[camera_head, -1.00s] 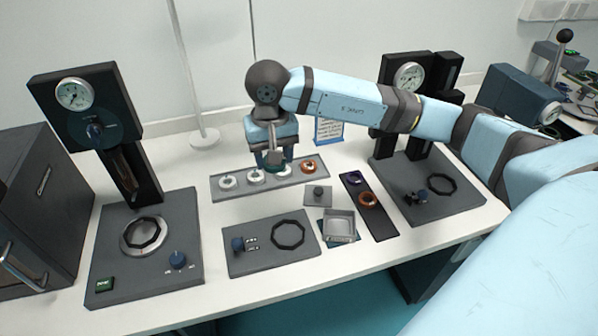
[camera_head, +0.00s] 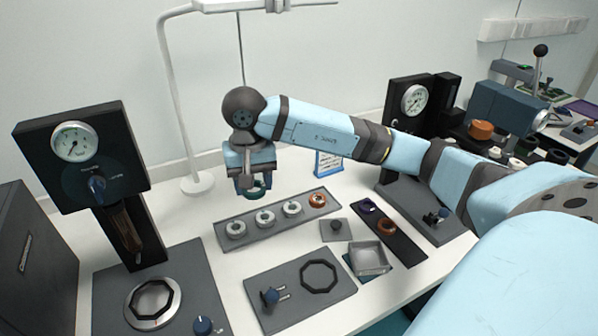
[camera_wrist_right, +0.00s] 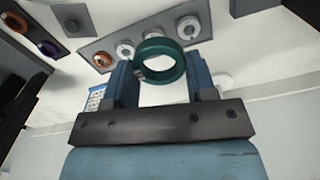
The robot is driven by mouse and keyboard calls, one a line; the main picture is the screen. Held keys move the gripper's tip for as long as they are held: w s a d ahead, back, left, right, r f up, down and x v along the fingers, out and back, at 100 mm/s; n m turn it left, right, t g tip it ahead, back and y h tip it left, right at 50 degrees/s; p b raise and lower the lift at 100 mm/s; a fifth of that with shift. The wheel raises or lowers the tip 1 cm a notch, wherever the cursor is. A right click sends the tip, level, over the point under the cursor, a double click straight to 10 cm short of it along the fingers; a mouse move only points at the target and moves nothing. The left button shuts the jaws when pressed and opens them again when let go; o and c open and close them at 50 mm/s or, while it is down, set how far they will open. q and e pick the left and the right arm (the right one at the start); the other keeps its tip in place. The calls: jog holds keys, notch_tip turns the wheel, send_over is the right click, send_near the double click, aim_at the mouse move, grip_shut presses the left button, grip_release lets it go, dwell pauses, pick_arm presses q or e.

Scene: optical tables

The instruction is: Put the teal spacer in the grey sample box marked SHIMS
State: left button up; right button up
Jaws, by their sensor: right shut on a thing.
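The teal spacer (camera_wrist_right: 158,45) is a ring held between the two fingers of my right gripper (camera_wrist_right: 162,82) in the right wrist view. In the head view my right gripper (camera_head: 254,188) points down and holds the spacer (camera_head: 258,193) above and behind the long grey tray (camera_head: 276,229). A small open grey sample box (camera_head: 371,271) stands right of centre near the table front. It looks empty; its marking cannot be read. A grey lid-like plate with a dark knob (camera_head: 336,226) lies behind it, to the left. My left gripper is not in view.
Several white rings (camera_head: 236,229) and an orange ring (camera_head: 318,199) sit on the long tray. A dark strip (camera_head: 405,246) with a purple and an orange ring lies right of the box. Gauge stands (camera_head: 76,160) flank the area; a blue sign (camera_head: 327,164) stands behind.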

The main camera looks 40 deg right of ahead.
aim_at(262, 250)
notch_tip(262, 250, down, 19)
jog(key=shift+f+p, duration=0.2)
jog(key=shift+p, duration=0.1)
jog(key=shift+f, duration=0.15)
jog(key=o, duration=0.9)
